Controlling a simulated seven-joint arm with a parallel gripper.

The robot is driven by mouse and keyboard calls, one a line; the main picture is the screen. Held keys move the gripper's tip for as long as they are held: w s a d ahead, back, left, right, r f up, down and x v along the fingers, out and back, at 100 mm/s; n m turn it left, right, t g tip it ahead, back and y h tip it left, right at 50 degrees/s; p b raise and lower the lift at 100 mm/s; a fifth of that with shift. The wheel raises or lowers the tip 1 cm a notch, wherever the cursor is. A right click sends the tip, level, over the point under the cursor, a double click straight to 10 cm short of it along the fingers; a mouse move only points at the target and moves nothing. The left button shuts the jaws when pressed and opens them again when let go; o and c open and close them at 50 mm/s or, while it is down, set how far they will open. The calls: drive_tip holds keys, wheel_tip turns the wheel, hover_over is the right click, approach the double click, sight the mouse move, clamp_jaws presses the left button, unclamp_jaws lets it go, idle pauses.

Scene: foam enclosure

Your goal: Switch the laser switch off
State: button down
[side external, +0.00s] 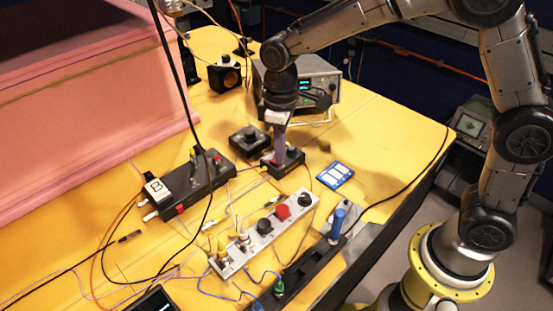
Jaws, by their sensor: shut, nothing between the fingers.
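My gripper (280,152) points straight down, shut and empty. Its fingertips are at the top of a small black box (269,169), which has a bit of red beside the fingers. The fingers hide most of the box's top, and I cannot tell whether they touch it or which way a switch on it is set. No readable label marks any box as the laser switch. A second small black box (249,142) with a knob stands just behind and to the left.
A long black box (190,189) with a "B" label stands left. A grey panel (264,233) with red and black knobs lies in front, near a black rail (310,260) with a blue post. A blue-white card (335,175) lies right. Loose cables cross the yellow table.

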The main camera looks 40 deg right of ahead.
drive_tip(key=shift+f, duration=0.5)
idle(0.3)
drive_tip(key=shift+r, duration=0.1)
drive_tip(key=shift+r, duration=3.4)
